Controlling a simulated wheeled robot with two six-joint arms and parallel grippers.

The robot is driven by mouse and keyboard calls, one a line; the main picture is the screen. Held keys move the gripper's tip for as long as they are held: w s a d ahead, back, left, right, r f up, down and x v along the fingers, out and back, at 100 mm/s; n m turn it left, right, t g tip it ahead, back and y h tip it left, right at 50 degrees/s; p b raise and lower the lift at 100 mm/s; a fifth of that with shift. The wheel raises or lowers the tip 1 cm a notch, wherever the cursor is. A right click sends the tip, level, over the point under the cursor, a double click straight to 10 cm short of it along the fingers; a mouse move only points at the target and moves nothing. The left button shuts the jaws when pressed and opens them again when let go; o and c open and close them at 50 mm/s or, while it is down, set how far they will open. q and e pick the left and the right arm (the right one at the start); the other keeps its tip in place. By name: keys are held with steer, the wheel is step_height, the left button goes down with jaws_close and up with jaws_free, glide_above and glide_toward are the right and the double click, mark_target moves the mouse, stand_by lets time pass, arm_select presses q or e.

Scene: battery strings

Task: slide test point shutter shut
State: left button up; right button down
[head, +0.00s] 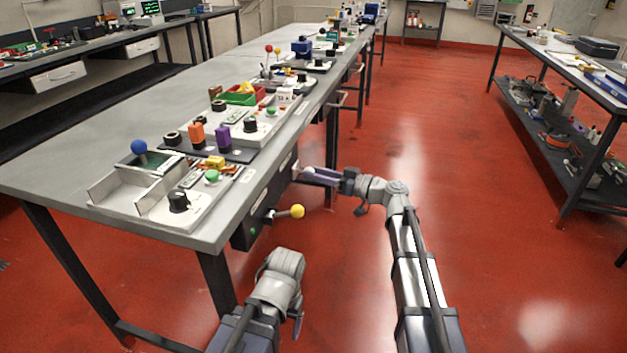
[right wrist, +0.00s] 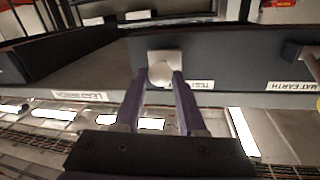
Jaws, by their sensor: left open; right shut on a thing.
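The test point shutter (right wrist: 165,56) is a pale square plate with a round white knob (right wrist: 161,74) on a dark panel, above a partly hidden label (right wrist: 201,85) reading "TEST". My right gripper (right wrist: 158,88) has its two purple fingers closed on either side of the knob. In the head view my right gripper (head: 312,174) reaches the dark panel under the bench edge from the right. The fingers hide part of the plate, and I cannot tell how far the shutter is slid. My left gripper (head: 284,264) is low in front of the bench, holding nothing visible; its fingertips are hidden.
A yellow ball lever (head: 297,211) sticks out from the panel close below my right gripper. The grey bench (head: 95,150) carries switches, knobs and trays. A "MAT EARTH" label (right wrist: 291,87) is to the right in the wrist view.

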steer(key=shift+w+d, duration=0.15)
steer(key=shift+w, duration=0.1)
steer(key=c, duration=0.5)
jaws_free()
steer(key=shift+v, duration=3.9)
